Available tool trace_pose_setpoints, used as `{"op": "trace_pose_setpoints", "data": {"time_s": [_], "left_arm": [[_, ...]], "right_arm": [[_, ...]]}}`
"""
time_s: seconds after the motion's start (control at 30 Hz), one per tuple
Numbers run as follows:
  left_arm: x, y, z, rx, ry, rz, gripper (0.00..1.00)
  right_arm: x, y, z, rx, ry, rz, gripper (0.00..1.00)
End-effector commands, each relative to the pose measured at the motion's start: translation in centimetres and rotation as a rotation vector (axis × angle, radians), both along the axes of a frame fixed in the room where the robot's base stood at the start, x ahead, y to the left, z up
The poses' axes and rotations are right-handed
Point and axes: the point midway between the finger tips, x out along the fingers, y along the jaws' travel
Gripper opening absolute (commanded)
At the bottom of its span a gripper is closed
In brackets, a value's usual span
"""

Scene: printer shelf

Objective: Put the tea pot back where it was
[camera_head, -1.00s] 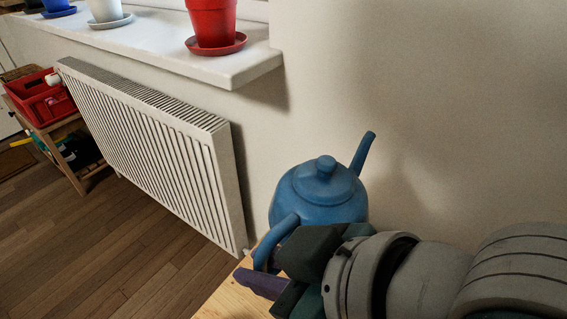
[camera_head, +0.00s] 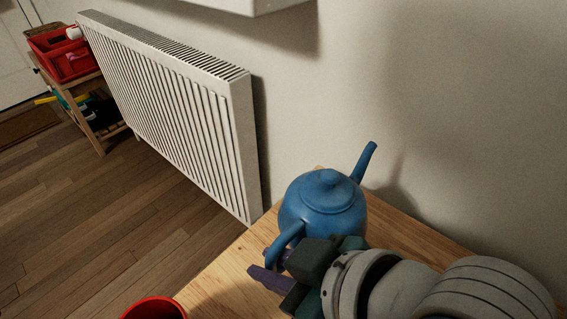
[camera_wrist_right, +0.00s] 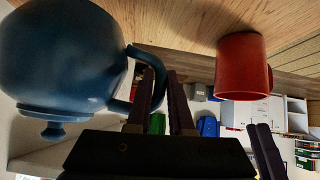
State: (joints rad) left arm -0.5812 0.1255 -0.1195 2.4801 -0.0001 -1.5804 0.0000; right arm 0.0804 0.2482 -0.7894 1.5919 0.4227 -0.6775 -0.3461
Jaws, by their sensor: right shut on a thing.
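The blue tea pot (camera_head: 322,206) is upright with its lid on, over the back part of the wooden table (camera_head: 225,275), near the wall. Its spout points up and right, its handle toward the front left. My right gripper (camera_head: 264,268) is shut on the handle. The upside-down right wrist view shows the tea pot (camera_wrist_right: 60,55) at the left, its handle reaching the dark fingers (camera_wrist_right: 160,72). I cannot tell whether the tea pot's base touches the table.
A red mug (camera_head: 155,309) stands at the table's front left; it also shows in the right wrist view (camera_wrist_right: 240,65). A white radiator (camera_head: 175,110) is on the wall behind left. A red crate (camera_head: 65,55) sits on a far stand. Bare tabletop lies left of the tea pot.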

Motion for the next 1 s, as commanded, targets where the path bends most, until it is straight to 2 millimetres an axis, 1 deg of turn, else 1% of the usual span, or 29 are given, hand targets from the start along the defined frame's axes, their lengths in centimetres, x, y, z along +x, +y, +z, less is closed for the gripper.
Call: {"op": "trace_pose_setpoints", "data": {"time_s": [0.07, 0.17, 0.2, 0.33, 0.4, 0.73, 0.77, 1.0], "left_arm": [[0.0, 0.0, -0.3, 0.0, 0.0, 0.0, 0.5], [0.0, 0.0, -1.2, 0.0, 0.0, 0.0, 0.5], [0.0, 0.0, -1.6, 0.0, 0.0, 0.0, 0.5], [0.0, 0.0, -2.5, -0.001, -0.001, 0.001, 0.5], [0.0, -0.1, -2.6, -0.003, -0.001, 0.001, 0.5], [0.0, -0.3, -2.5, -0.011, 0.0, 0.006, 0.5], [0.0, -0.3, -2.6, -0.011, 0.0, 0.006, 0.5], [0.0, -0.3, -2.5, -0.011, -0.001, 0.006, 0.5]], "right_arm": [[0.2, 0.1, -0.3, 0.003, -0.01, 0.002, 0.0], [0.2, 0.1, -1.7, 0.003, -0.01, 0.001, 0.0], [0.2, 0.1, -2.4, 0.001, -0.009, 0.001, 0.0], [0.2, 0.1, -4.0, 0.003, -0.01, 0.002, 0.0], [0.2, 0.1, -4.3, 0.003, -0.01, 0.001, 0.0], [0.2, 0.1, -4.4, 0.003, -0.01, 0.002, 0.0], [0.0, 0.0, -4.7, 0.0, -0.002, 0.0, 0.21], [0.0, 0.0, -4.6, 0.0, -0.002, 0.0, 0.48]]}}
